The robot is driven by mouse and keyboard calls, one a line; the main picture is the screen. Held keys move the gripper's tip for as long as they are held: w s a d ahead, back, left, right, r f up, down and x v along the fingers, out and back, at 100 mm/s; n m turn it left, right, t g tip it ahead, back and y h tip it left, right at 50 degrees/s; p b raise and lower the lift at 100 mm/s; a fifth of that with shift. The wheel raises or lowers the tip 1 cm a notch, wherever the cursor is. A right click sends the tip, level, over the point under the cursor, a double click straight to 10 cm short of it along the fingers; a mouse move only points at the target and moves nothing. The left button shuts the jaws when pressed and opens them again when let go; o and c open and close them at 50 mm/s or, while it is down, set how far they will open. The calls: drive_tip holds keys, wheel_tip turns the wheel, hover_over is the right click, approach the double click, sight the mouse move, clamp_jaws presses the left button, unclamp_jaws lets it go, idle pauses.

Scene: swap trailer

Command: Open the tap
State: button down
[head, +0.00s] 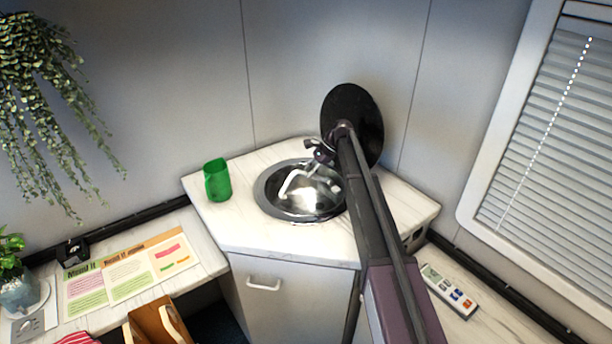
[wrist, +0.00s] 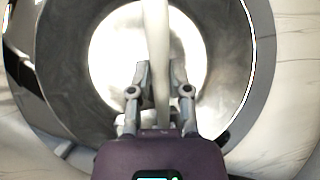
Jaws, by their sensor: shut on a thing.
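The tap (head: 297,182) is a pale, bent, shiny spout over the round steel sink (head: 262,197) in the corner counter. My gripper (head: 318,154) is at the back of the sink, close to the tap, partly covered by my arm in the head view. In the wrist view, a long pale bar of the tap (wrist: 156,40) runs down between the two grey fingers of my gripper (wrist: 160,80), which are shut on it. The bright sink bowl (wrist: 75,60) lies behind. I cannot tell whether the bar is spout or lever, or whether water runs.
A green mug (head: 217,181) stands on the white counter (head: 285,238) left of the sink. A remote (head: 449,291) lies on the right-hand surface. Papers (head: 125,275) lie on the lower left desk. Walls close in behind the sink.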

drive_tip(key=shift+w+d+r, duration=0.1)
drive_tip(key=shift+d, duration=0.05)
drive_tip(key=c, duration=0.6)
unclamp_jaws()
